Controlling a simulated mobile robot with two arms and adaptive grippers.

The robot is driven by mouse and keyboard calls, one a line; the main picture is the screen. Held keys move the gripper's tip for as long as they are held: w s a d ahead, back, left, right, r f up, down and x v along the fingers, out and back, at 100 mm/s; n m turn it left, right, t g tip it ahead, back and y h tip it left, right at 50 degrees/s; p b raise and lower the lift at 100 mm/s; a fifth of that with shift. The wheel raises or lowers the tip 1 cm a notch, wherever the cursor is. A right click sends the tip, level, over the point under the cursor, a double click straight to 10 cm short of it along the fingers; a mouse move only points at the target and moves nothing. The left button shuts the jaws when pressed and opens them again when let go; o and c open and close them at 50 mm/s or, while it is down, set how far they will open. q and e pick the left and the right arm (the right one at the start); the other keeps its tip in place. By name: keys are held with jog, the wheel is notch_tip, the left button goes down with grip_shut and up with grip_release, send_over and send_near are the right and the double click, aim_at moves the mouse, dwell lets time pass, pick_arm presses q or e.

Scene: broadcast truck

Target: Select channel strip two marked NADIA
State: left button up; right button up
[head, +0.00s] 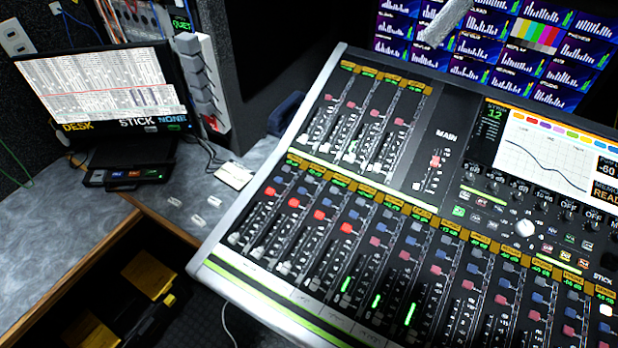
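The mixing desk (325,178) fills the middle and right of the head view, tilted in the picture. Its lower bank is a row of channel strips with orange name labels (341,181), coloured buttons and faders. The names are too small to read, so I cannot tell which strip is marked NADIA. Red buttons (319,214) show on several strips at the left end. The desk's screen (545,150) shows a curve, with "12" in green on the panel left of it. Neither of my grippers is in view.
A monitor (105,95) reading "DESK STICK NONE" stands on the grey counter (45,250) at left.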

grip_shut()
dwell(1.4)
